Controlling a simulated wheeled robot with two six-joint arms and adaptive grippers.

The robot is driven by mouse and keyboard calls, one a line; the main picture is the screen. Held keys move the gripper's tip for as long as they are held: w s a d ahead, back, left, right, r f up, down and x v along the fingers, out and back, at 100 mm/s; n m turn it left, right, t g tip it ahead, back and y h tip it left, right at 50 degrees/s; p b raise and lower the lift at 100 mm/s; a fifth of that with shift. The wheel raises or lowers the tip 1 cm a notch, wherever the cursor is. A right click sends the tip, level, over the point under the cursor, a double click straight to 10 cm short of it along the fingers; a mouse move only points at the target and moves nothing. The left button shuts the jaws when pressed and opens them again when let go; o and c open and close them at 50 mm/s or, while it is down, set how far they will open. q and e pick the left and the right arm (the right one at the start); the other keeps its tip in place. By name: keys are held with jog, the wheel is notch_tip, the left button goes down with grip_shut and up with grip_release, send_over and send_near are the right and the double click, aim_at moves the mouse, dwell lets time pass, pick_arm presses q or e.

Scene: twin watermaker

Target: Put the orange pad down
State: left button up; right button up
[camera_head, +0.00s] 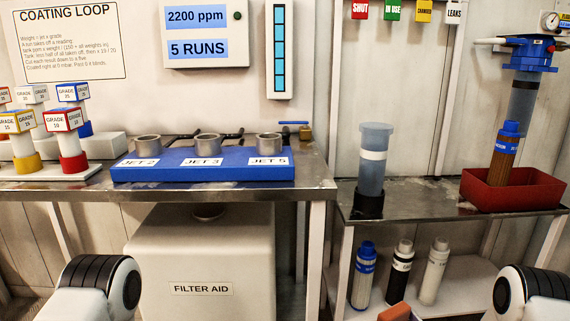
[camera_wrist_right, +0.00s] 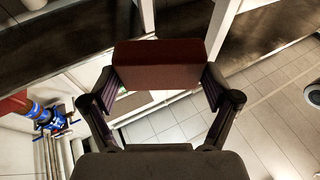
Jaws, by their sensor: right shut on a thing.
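The orange pad (camera_wrist_right: 157,65) is a block, dark reddish-brown in the right wrist view. My right gripper (camera_wrist_right: 160,85) is shut on it, with one finger against each side. The pad is held up above the floor, in front of the tables. In the head view only a corner of the orange pad (camera_head: 396,312) shows at the bottom edge; my right gripper is not clearly seen there. My left gripper is outside both views; only rounded parts of my arms show at the bottom of the head view.
A steel table (camera_head: 320,187) carries a blue jet block (camera_head: 205,174) and grade-marked posts. The lower table (camera_head: 425,203) at right holds a clear-topped cylinder (camera_head: 373,160) and a red tray (camera_head: 512,196) with a filter. Its front middle is clear. Several cartridges stand on the shelf (camera_head: 455,280) below.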

jog(key=s+a+r+n+g+y, duration=0.3)
jog(key=s+y, duration=0.1)
jog(key=s, duration=0.2)
jog(key=s+a+r+n+g+y, duration=0.2)
jog(key=s+a+g+y, duration=0.15)
jog(key=s, duration=0.25)
notch_tip(320, 180, up, 31)
jog(key=p, duration=3.7)
